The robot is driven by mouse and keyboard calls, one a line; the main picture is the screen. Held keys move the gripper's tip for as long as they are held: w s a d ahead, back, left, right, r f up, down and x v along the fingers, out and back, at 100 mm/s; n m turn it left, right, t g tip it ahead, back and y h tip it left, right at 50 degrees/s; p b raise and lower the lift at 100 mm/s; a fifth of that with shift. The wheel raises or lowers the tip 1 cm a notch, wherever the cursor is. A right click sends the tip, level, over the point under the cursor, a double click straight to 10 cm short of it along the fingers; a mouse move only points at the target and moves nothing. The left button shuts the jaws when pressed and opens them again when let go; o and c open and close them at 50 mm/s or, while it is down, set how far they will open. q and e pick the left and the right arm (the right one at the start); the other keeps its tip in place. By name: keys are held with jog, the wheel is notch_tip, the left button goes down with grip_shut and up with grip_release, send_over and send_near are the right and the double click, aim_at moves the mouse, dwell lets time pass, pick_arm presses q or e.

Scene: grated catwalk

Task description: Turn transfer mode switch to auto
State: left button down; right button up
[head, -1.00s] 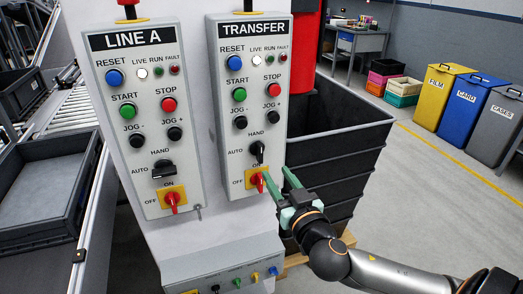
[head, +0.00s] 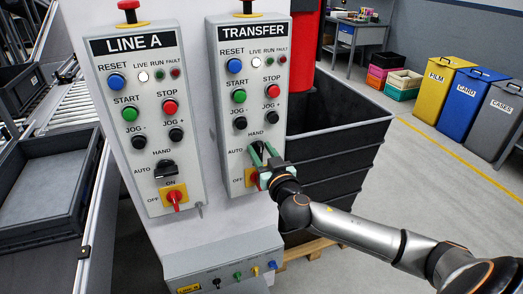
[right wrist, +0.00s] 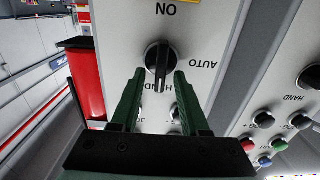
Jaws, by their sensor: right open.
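The TRANSFER panel (head: 248,85) stands upright, with its mode switch partly hidden in the head view behind my right gripper (head: 262,149). In the right wrist view, which shows the panel upside down, the black mode switch (right wrist: 157,56) has its handle pointing to the HAND side; AUTO (right wrist: 203,60) is printed to its right. My right gripper (right wrist: 159,72) is open, with one green finger on each side of the switch handle. My left gripper is not in view.
The red rotary switch (head: 252,178) on its yellow plate sits just below the gripper. The LINE A panel (head: 147,95) with a similar mode switch (head: 165,169) is to the left. A dark bin (head: 335,150) stands right of the column.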

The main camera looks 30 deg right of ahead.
grip_shut()
dwell(0.8)
jog(key=n, duration=0.4)
jog(key=shift+a+n, duration=0.25)
jog(key=shift+n, duration=0.05)
jog(key=n, duration=0.3)
jog(key=n+p, duration=0.1)
jog(key=shift+w+a+f+n, duration=0.1)
jog(key=shift+a+f+n, duration=0.1)
jog(key=shift+a+n, duration=0.1)
jog(key=shift+w+a+f+n, duration=0.1)
jog(key=shift+f+n, duration=0.05)
jog(key=shift+n, duration=1.3)
jog(key=shift+s+f+n, duration=0.1)
jog(key=shift+f+n, duration=0.1)
jog(key=shift+n, duration=1.3)
jog(key=shift+w+a+f+n, duration=0.1)
jog(key=shift+f+n, duration=0.05)
jog(key=shift+n, duration=1.3)
